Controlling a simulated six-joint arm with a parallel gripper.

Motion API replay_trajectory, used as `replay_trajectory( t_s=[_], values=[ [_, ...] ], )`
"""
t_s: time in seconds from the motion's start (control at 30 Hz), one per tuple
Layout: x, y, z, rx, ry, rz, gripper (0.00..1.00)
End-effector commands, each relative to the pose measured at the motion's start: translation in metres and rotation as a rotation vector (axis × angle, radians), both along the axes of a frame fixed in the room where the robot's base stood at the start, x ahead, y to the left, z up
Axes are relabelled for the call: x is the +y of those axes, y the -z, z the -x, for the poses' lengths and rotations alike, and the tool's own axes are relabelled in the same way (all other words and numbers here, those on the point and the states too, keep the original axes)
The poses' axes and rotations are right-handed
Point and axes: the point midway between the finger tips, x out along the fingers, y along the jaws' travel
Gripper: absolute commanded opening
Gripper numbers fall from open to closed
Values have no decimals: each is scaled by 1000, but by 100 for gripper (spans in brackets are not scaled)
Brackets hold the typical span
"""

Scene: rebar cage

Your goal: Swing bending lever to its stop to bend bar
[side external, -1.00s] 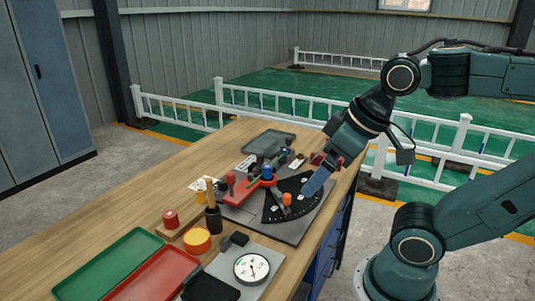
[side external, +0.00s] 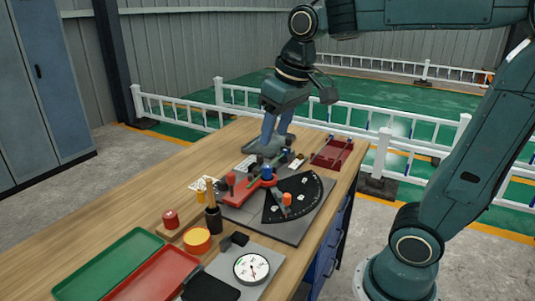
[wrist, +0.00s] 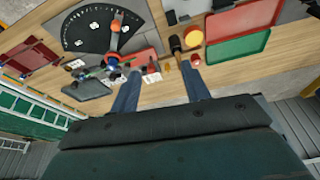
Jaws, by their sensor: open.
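The bending lever (wrist: 115,37) with its orange knob (side external: 287,198) lies across the black fan-shaped scale plate (side external: 305,190). Its pivot end is by a blue cap (side external: 267,172). A red block (side external: 245,188) with a red knob sits beside the pivot. A thin greenish bar (wrist: 98,73) runs near the pivot; whether it is bent is too small to tell. My gripper (side external: 274,139) is above the far part of the bench, beyond the lever. In the wrist view my gripper (wrist: 160,70) has its two fingers wide apart and nothing between them. It is apart from the lever knob.
A dark grey tray (wrist: 88,88) lies behind the fixture. A dark red rack (side external: 332,153) stands at the bench's right edge. Green (side external: 110,265) and red trays (side external: 155,275), a yellow-orange round container (side external: 197,240) and a dial gauge (side external: 251,267) lie nearer. Bare wood runs along the left.

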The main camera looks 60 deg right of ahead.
Motion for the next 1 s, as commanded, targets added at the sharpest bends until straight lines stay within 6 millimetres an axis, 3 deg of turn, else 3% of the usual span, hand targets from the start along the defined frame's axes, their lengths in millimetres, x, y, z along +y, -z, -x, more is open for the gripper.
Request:
replay_trajectory(
  t_s=[0.37,0.7,1.0],
  values=[
    [-27,7,-81,123,68,-17,46],
    [-56,36,-146,230,124,-35,46],
    [-74,60,-178,289,155,-46,46]
  ],
)
